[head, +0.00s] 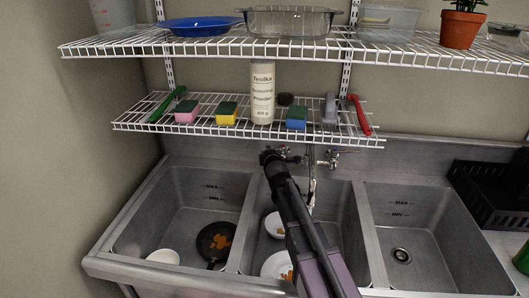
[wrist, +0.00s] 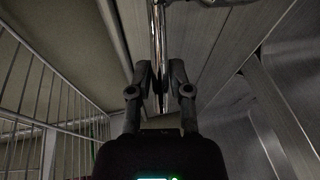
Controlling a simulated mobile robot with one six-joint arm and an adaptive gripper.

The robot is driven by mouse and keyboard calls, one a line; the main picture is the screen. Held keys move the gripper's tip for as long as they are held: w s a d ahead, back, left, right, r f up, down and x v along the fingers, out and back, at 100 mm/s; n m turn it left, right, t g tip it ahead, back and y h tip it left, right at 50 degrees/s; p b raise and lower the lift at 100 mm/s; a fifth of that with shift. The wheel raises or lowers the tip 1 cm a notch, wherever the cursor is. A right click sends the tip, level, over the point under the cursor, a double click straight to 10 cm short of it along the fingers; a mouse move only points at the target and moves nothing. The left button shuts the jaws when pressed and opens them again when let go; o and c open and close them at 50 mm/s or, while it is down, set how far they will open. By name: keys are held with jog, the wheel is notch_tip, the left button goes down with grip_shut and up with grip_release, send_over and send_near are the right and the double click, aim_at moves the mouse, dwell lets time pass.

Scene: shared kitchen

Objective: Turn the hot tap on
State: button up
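The tap is a chrome mixer on the back wall over the middle basin, with a hanging spout (head: 312,185). Its right handle (head: 331,158) shows in the head view; the left side is largely hidden behind my gripper. No hot or cold marking is readable. My gripper (head: 270,157) is at the wall just left of the spout, at about handle height. In the wrist view my gripper's fingers (wrist: 160,80) stand a little apart, with a chrome bar (wrist: 158,35) of the tap running between them. I cannot tell whether they touch it.
A wire shelf (head: 200,130) with sponges, brushes and a powder bottle (head: 262,92) hangs close above my gripper. The left basin holds a pan (head: 207,252) and a white bowl (head: 163,257); the middle one holds dishes (head: 275,225). The right basin (head: 425,222) is empty.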

jog(key=shift+s+a, duration=0.3)
jog(key=shift+a, duration=0.25)
grip_shut()
jog(key=s+a+f+m+g+h+b, duration=0.1)
jog(key=s+a+f+m+g+h, duration=0.1)
jog(key=a+f+h, duration=0.4)
jog(key=s+a+r+m+t+h+b, duration=0.1)
jog(key=s+a+r+m+h+b, duration=0.1)
jog(key=s+a+r+m+h, duration=0.1)
notch_tip(320, 180, up, 3)
jog(key=a+m+h, duration=0.1)
jog(key=m+h, duration=0.1)
jog(key=h, duration=0.1)
jog(key=shift+f+h, duration=0.15)
jog(key=shift+h, duration=0.25)
